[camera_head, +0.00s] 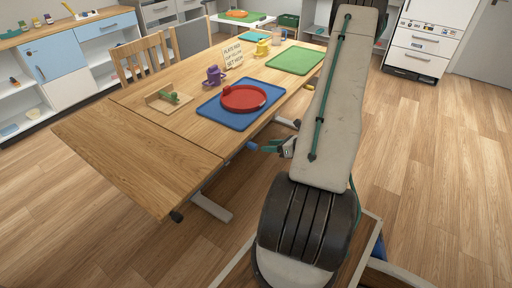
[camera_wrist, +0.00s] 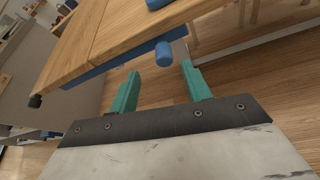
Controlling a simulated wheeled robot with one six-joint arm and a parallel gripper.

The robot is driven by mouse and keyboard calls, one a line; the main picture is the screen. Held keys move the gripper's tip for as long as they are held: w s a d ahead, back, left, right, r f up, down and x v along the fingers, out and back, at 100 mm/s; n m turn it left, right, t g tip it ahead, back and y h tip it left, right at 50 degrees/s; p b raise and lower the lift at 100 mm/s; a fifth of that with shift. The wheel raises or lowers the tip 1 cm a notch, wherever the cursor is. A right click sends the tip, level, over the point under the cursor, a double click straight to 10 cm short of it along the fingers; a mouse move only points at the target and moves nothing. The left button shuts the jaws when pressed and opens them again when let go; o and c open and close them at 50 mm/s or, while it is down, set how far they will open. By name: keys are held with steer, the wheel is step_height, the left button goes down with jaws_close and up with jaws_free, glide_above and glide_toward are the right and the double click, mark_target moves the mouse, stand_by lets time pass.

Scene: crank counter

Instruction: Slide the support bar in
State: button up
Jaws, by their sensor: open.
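The wooden table (camera_head: 150,150) has a flat end leaf, with a seam between leaf and main top. In the wrist view, a blue support bar (camera_wrist: 100,69) runs under the table edge, and a blue knob (camera_wrist: 163,54) sticks out below that edge. The knob also shows at the table's side in the head view (camera_head: 252,146). My gripper (camera_head: 270,149) is beside the table's long side, below top height. Its teal fingers (camera_wrist: 160,72) are open and empty, with the knob ahead of the gap, apart from both fingers. Most of the bar is hidden under the top.
A blue mat (camera_head: 210,112) with a red plate (camera_head: 243,97), a purple cup (camera_head: 214,75), a wooden holder (camera_head: 168,98) and a green mat (camera_head: 296,60) lie on the table. A wooden chair (camera_head: 145,55) stands behind. Table legs (camera_head: 211,207) stand below. Floor at right is clear.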

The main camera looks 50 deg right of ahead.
mark_target(257, 146)
steer(key=x, duration=0.7)
steer(key=shift+w+d+f, duration=0.15)
steer(key=shift+w+f, duration=0.05)
steer(key=shift+f, duration=0.25)
